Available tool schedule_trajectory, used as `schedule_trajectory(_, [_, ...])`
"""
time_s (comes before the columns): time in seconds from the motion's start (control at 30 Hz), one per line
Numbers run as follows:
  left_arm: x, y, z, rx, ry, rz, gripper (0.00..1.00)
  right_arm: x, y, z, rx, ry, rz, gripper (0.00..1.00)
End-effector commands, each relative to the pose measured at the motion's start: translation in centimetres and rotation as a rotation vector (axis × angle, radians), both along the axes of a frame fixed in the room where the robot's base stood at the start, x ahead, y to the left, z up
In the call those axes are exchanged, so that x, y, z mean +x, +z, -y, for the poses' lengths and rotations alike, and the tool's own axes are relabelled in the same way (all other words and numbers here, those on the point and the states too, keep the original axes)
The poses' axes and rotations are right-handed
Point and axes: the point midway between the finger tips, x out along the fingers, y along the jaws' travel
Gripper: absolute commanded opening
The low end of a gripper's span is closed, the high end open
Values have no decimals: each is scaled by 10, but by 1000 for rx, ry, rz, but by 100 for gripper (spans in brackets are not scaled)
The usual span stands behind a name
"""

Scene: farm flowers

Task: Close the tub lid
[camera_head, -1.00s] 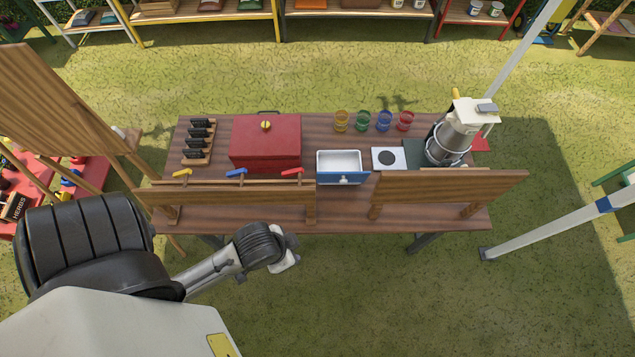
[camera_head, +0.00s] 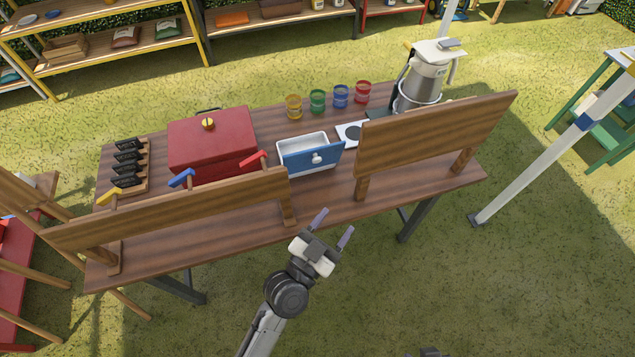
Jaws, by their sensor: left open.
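A small white tub (camera_head: 303,142) stands near the middle of the wooden table, open at the top with its inside showing. A blue lid (camera_head: 322,160) with a white knob (camera_head: 317,158) is at the tub's front edge, facing me and not over the opening. My left gripper (camera_head: 332,229) is open and empty, in front of the table's front edge and below the tub in the picture. Its fingers point up toward the table and touch nothing. My right gripper is not recognisable; only a small dark part shows at the bottom edge.
Two upright wooden boards (camera_head: 190,215) and (camera_head: 435,145) line the front of the table (camera_head: 340,202), with a gap before the tub. A red box (camera_head: 212,140) stands left, coloured cups (camera_head: 317,101) behind, and a metal urn (camera_head: 420,85) right.

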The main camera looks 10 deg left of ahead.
Motion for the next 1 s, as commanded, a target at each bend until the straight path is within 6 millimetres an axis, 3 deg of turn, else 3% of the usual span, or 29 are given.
schedule_trajectory(0.03, [12, -24, 7, -40, 42, 70, 56, 0, -39, 0, 0, 0, 1, 43])
schedule_trajectory(0.1, [26, -32, 11, -92, 120, 153, 56, 0, -64, 0, 0, 0, 1, 43])
schedule_trajectory(0.3, [60, -69, 14, -191, 396, 275, 56, 0, -132, 0, 0, 0, 1, 43])
schedule_trajectory(0.5, [81, -111, 12, -207, 657, 265, 56, 0, -182, 1, -5, 3, 1, 43])
schedule_trajectory(0.7, [91, -141, 11, -181, 826, 213, 56, 0, -209, 3, -11, 7, 2, 43])
schedule_trajectory(1.0, [105, -154, 5, -156, 904, 183, 56, 1, -223, 3, -9, 6, 2, 43])
